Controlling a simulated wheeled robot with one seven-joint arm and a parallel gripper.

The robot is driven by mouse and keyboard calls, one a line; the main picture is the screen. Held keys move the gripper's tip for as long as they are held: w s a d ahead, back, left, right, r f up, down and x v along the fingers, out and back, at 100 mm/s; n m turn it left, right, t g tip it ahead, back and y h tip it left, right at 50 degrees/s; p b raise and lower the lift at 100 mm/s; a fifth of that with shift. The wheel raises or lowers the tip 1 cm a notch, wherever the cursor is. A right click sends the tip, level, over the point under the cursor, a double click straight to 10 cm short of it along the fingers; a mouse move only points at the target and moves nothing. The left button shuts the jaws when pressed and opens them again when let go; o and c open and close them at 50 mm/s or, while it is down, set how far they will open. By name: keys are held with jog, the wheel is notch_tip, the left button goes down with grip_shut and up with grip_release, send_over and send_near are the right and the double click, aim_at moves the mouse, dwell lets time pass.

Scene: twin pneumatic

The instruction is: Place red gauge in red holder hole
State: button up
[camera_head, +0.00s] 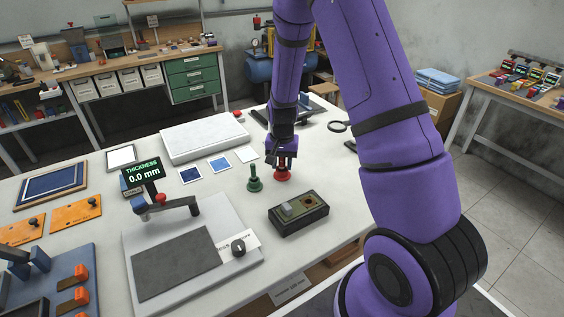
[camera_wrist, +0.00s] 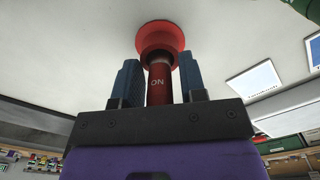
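The red gauge (camera_head: 282,176) stands upright on the white table in the head view, to the right of the green gauge (camera_head: 255,183). My gripper (camera_head: 283,159) is directly above it, pointing down. The gauge's wide red base (camera_wrist: 160,38) lies beyond the fingertips. The dark holder box (camera_head: 298,219) sits nearer, with a red-marked hole (camera_head: 308,202) on its top.
The thickness station (camera_head: 175,262) with its display (camera_head: 144,173) stands to the left. Small blue and white cards (camera_head: 220,164) and a large white slab (camera_head: 204,140) lie behind the gauges. Bare tabletop lies between the gauges and the holder box.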

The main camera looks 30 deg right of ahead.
jog(key=shift+o, duration=0.5)
jog(key=shift+r, duration=0.1)
notch_tip(320, 180, up, 11)
jog(key=shift+f, duration=0.2)
notch_tip(320, 180, up, 2)
jog(key=shift+a, duration=0.1)
jog(key=s+a+r+n+t, duration=0.2)
jog(key=s+a+r+n, duration=0.1)
jog(key=s+r, duration=0.7)
jog(key=s+a+r+n+t, duration=0.2)
jog(key=s+a+r, duration=0.1)
jog(key=s+r, duration=0.7)
jog(key=s+a+r+n+t, duration=0.1)
jog(key=s+r+n, duration=0.1)
jog(key=s, duration=0.6)
jog(key=shift+s+a+r+n, duration=0.25)
jog(key=shift+r+n, duration=0.15)
jog(key=shift+r, duration=0.15)
